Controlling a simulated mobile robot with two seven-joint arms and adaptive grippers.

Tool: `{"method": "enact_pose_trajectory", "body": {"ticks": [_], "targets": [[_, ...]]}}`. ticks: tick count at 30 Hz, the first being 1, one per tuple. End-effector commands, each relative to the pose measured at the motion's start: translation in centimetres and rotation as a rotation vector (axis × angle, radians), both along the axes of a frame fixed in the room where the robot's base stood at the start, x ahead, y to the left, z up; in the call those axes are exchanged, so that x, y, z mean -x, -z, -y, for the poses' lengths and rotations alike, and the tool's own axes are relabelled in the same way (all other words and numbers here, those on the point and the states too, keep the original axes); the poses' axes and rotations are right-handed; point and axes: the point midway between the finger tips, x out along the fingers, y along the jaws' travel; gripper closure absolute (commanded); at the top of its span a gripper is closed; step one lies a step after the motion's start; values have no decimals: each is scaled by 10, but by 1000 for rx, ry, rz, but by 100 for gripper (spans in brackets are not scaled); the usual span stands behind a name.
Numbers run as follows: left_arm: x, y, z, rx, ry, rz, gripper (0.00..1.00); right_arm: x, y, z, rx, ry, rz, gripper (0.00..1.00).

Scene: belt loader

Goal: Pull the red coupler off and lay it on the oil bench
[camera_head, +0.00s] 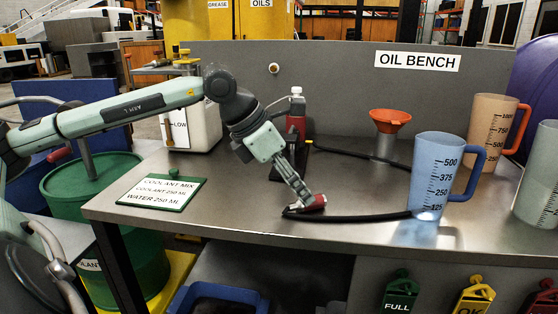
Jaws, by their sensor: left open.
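The red coupler (313,202) lies on the grey oil bench (240,215) near its front edge. A black hose (360,217) lies along the bench beside it; I cannot tell whether they are joined. My left gripper (303,199) points down at the coupler from above left, its fingertips right at it. It is open, and its fingers hide part of the coupler. Whether the fingers touch it is too small to tell. My right gripper is not in view.
A blue measuring jug (428,175) stands right of the coupler. Behind are an orange funnel (390,118), an orange jug (490,128) and a red-bodied device (297,118). A coolant mix sign (161,192) lies at the left. Bare bench lies between sign and coupler.

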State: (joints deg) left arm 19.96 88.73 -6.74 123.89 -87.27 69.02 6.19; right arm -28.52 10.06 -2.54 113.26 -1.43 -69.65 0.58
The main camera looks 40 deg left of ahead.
Motion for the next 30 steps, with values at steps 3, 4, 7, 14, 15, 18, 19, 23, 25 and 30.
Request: {"method": "enact_pose_trajectory", "body": {"ticks": [3, 4, 7, 14, 15, 18, 19, 23, 25, 30], "targets": [[6, -11, -3, -10, 4, -3, 53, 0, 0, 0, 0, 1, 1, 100], [8, -13, -4, -11, 5, -2, 53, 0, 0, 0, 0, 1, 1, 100], [12, -20, -6, -9, 6, -2, 53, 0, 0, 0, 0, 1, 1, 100], [23, -45, -13, -1, 0, 7, 53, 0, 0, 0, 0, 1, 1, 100], [26, -49, -14, -1, 0, 7, 53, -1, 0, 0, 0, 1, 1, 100], [31, -59, -17, -1, -1, 4, 53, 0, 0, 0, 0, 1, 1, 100], [33, -61, -18, 0, 0, 4, 53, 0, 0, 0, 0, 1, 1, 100], [37, -66, -19, -1, 0, 2, 53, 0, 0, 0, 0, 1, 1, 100], [38, -67, -20, 0, 1, 1, 53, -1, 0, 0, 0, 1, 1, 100], [38, -67, -20, 0, 1, 0, 53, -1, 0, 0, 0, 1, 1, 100]]}}
